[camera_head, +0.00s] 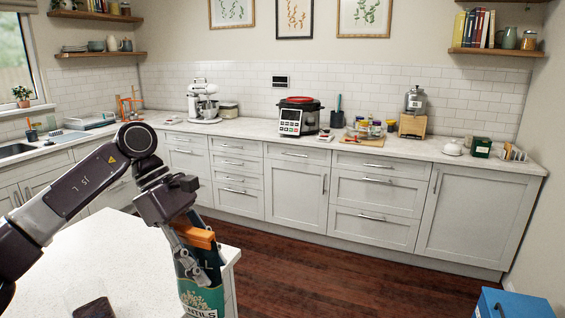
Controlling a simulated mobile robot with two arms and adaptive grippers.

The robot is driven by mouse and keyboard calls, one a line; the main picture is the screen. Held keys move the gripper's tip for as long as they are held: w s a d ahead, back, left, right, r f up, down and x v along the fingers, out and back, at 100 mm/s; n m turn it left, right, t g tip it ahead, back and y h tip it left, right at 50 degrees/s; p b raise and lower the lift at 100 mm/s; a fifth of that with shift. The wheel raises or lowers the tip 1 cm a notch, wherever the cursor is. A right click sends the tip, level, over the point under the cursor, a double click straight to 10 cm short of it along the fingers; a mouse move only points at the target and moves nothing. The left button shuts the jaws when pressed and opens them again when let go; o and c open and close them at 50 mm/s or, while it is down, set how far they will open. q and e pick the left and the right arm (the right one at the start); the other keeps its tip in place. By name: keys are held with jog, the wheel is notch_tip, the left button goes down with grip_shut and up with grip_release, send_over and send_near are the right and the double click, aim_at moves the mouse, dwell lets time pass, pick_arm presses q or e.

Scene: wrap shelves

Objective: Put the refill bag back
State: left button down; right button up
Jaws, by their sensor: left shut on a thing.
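My left gripper (196,250) is shut on a green bag (204,298), which I take to be the refill bag. The bag hangs upright below the gripper at the bottom of the head view, beside the right edge of the white island top. Its label shows pale lettering ending in "TILS"; its lower end is cut off by the frame. An orange piece (195,236) sits at the top of the bag between the gripper parts; I cannot tell whether it is a clip. My right gripper is not in view.
The white island (110,255) fills the lower left, with a dark flat object (94,309) on it. A blue box (512,304) stands at the lower right. The back counter (345,155) holds a cooker (298,116), a mixer (203,102) and jars. The wooden floor (330,285) between is clear.

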pick_arm(q)
jog(key=s+a+f+m+g+y, duration=0.2)
jog(key=s+f+m, duration=0.5)
jog(key=s, duration=0.2)
jog(key=s+a+f+m+g+y, duration=0.2)
jog(key=s+f+m+y, duration=0.1)
jog(key=s+f+m, duration=0.4)
jog(key=shift+s+a+y, duration=0.15)
jog(key=shift+s+y, duration=0.15)
jog(key=shift+s, duration=0.95)
jog(key=shift+w+a+r, duration=0.1)
jog(key=shift+a, duration=0.05)
